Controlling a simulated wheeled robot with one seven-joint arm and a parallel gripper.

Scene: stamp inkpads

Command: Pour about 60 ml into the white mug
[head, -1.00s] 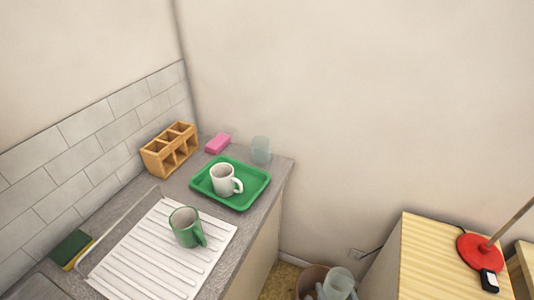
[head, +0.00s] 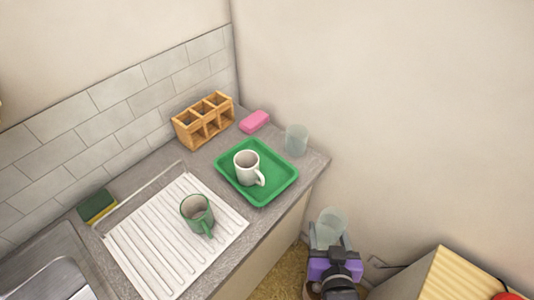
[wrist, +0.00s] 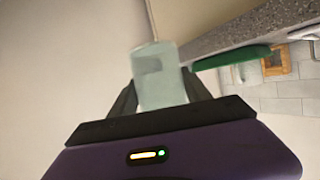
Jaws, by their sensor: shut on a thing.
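The white mug (head: 247,166) stands upright on a green tray (head: 284,190) on the counter, its handle toward the lower right. My gripper (head: 329,240) is at the lower right of the head view, beyond the counter's edge and right of the mug. It is shut on a pale translucent cup (head: 332,222), which looks roughly upright in the head view. In the wrist view the cup (wrist: 158,80) sits between the two dark fingers. I cannot tell how much liquid it holds.
A green mug (head: 196,212) stands on the white drainboard (head: 150,245). A second translucent cup (head: 296,140), a pink block (head: 254,121) and a wooden holder (head: 204,121) stand behind the tray. A sponge (head: 97,206) lies left. A wooden surface (head: 455,280) is at lower right.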

